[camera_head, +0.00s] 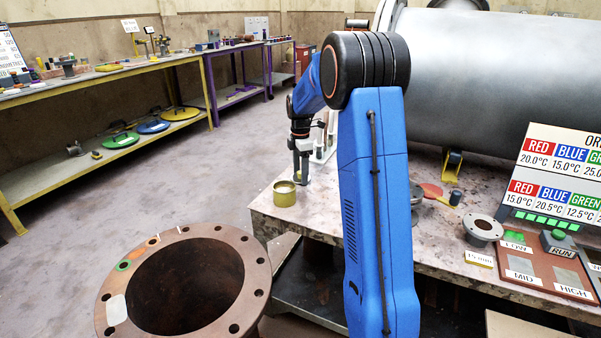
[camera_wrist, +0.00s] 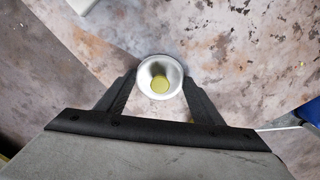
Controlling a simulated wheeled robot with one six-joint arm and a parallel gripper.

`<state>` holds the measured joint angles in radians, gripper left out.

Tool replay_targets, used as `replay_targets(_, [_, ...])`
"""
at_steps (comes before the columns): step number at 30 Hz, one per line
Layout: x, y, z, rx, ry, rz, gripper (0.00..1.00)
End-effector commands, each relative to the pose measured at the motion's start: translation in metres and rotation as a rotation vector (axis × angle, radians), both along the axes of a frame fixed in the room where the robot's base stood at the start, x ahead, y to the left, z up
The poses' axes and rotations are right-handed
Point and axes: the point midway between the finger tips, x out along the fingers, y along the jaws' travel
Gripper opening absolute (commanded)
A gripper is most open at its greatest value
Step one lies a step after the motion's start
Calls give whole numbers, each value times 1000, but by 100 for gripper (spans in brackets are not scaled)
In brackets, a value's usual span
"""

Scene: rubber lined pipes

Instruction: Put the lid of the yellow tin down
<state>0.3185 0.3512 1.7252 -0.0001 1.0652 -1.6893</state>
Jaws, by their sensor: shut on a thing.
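The yellow tin (camera_head: 285,194) stands upright near the left corner of the stone-topped table, and its top looks open. My gripper (camera_head: 301,178) points down over the table just right of and behind the tin. In the wrist view my gripper (camera_wrist: 160,80) is shut on a round pale piece with a yellow centre, which looks like the lid (camera_wrist: 160,84). Its fingers touch it on the left and right sides. The lid is too small to make out in the head view. I cannot tell how far it is above the tabletop.
The speckled tabletop (camera_head: 318,215) has bare room around the tin. A large grey cylinder (camera_head: 480,75) lies behind. A rusty flanged pipe (camera_head: 190,285) stands in front left. A flanged fitting (camera_head: 483,230) and a button panel (camera_head: 545,262) are at right.

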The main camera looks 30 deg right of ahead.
Motion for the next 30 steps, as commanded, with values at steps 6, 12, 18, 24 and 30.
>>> replay_targets(6, [0,0,-2,0,0,0,78])
replay_targets(12, [0,0,-2,0,0,0,80])
replay_targets(18, [0,0,2,0,0,0,80])
replay_targets(24, [0,0,29,-1,-3,0,80])
replay_targets(30, [1,0,69,-1,-3,0,80])
